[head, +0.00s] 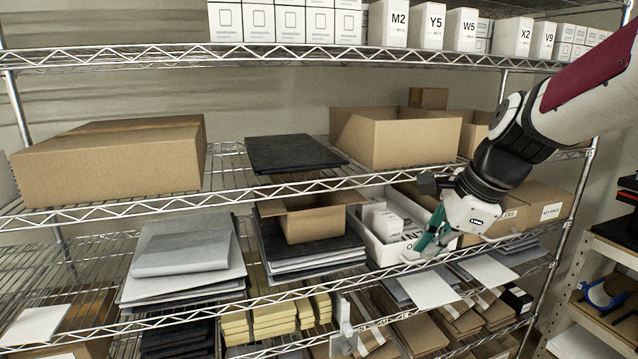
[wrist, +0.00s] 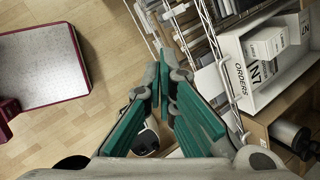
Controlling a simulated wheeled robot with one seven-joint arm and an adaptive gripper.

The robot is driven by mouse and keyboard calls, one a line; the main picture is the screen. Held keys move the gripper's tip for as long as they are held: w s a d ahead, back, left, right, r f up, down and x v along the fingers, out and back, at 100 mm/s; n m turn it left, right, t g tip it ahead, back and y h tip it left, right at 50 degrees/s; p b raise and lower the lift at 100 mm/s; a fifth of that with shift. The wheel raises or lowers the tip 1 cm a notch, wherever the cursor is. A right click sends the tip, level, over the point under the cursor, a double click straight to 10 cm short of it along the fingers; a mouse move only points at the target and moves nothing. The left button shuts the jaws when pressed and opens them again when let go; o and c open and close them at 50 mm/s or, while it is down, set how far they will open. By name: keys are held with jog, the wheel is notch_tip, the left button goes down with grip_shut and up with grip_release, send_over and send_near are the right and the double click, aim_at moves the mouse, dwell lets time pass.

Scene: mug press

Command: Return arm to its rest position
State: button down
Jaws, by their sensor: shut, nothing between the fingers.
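My gripper (head: 425,246) hangs from my arm at the right of the head view, in front of the wire shelving. Its green-padded fingers point down and left, near the front of a white bin on the middle shelf. In the wrist view my gripper (wrist: 163,75) has its finger ends close together with nothing between them. My forearm reaches in from the upper right, white with a maroon section and black joints. No mug or press is recognisable in either view.
The wire shelving's front edge (head: 300,188) is close to my gripper. The white bin (wrist: 238,50), marked ORDERS, holds small white boxes. An open cardboard box (head: 400,143) stands above. A side rack (head: 622,250) stands at far right. Wooden floor (wrist: 120,45) shows below.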

jog(key=s+r+n+t+h, duration=0.1)
jog(key=s+n+h, duration=0.1)
jog(key=s+n, duration=1.7)
jog(key=shift+s+r+t+h, duration=0.3)
jog(key=shift+s+r+h, duration=0.1)
jog(key=shift+s, duration=0.65)
jog(key=shift+a+n, duration=0.2)
jog(key=shift+n, duration=0.1)
